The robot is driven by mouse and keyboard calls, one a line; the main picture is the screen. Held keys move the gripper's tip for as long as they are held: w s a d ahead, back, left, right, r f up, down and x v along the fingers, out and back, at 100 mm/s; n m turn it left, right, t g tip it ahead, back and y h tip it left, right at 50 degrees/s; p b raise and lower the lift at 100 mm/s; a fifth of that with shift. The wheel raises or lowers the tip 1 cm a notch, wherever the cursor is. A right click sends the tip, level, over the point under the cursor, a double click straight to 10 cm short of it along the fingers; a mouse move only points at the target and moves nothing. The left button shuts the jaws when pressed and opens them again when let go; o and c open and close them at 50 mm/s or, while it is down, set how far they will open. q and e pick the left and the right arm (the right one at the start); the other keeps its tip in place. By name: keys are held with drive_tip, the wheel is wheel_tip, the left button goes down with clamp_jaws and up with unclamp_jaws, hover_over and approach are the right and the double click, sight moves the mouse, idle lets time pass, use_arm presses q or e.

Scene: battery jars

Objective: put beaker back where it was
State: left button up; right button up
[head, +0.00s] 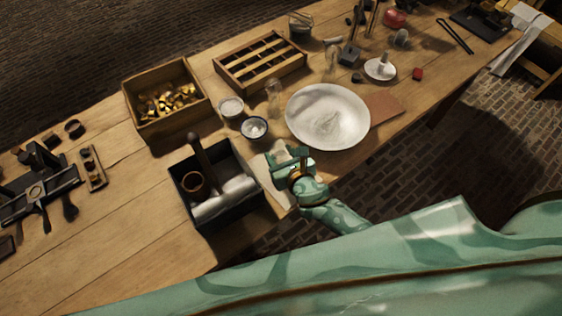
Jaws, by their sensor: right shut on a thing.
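My right gripper (285,163) is over the front edge of the wooden table, just right of a black open box and below the large white dish. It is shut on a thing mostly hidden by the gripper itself. A pale, glassy patch shows at its jaws; it may be the beaker, but I cannot make out its shape. A clear glass vessel (274,97) stands upright left of the dish, and another clear glass vessel (331,62) stands behind the dish. My left gripper is not in view.
The black box (232,213) holds a brown cup and pale rolls. The white dish (327,116), a small dark-rimmed bowl (254,128) and a white jar (231,107) stand nearby. A wooden box (138,117) of brass pieces is behind.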

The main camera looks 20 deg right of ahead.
sight(282, 160)
drive_tip(key=shift+w+d+f, duration=0.15)
drive_tip(key=shift+w+f, duration=0.25)
drive_tip(key=shift+f, duration=0.1)
wheel_tip(282, 160, down, 4)
drive_tip(key=b, duration=0.3)
drive_tip(key=shift+w+r, duration=0.1)
drive_tip(key=shift+w, duration=0.05)
drive_tip(key=shift+r, duration=0.25)
drive_tip(key=shift+d+f, duration=0.1)
drive_tip(key=shift+f, duration=0.05)
drive_tip(key=o, duration=1.1)
drive_tip(key=shift+s+r, duration=0.2)
drive_tip(key=shift+r, duration=0.05)
drive_tip(key=p+v, duration=0.2)
drive_tip(key=v, duration=0.9)
drive_tip(key=shift+s, duration=0.3)
